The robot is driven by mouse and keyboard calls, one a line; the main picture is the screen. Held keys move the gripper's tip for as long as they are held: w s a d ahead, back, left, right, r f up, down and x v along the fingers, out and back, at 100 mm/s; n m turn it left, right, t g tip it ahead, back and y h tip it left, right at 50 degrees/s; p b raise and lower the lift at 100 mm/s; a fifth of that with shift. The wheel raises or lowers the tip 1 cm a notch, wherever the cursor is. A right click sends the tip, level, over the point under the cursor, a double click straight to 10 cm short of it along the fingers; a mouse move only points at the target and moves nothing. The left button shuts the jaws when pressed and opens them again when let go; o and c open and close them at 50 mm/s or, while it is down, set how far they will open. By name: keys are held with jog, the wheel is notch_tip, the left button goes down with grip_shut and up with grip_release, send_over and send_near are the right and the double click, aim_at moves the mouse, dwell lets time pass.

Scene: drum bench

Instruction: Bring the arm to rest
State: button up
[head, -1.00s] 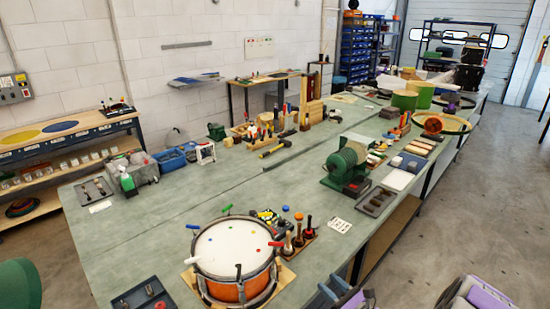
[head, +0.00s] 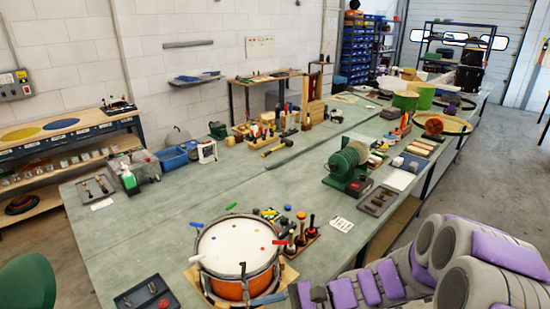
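My arm, grey with purple pads, fills the lower right of the head view and reaches left along the bottom edge. Its far end, with my gripper (head: 290,297), shows low in the picture, just right of the drum. A grey-blue finger-like part overlaps the drum's lower right side in the picture. I cannot tell whether it touches the drum, or whether the fingers are open or shut. No held object can be made out. The drum (head: 238,243), with a white head and orange shell, sits on a wooden board on the green bench (head: 130,232).
Mallets in a wooden stand (head: 300,240) are close behind the arm's end. A dark tray (head: 147,297) lies left of the drum. A green grinder-like machine (head: 347,168) and a grey tray (head: 378,202) stand farther right. Bare bench top lies left of the drum.

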jog(key=s+d+r+n+g+h, duration=0.1)
jog(key=s+d+n+g+h, duration=0.15)
jog(key=s+n+h, duration=0.75)
jog(key=s+d+r+t+h, duration=0.1)
jog(key=s+d+h, duration=0.4)
jog(key=s+d, duration=0.5)
jog(key=shift+s+d+r+t, duration=0.4)
jog(key=shift+d+t, duration=0.25)
jog(key=shift+d, duration=1)
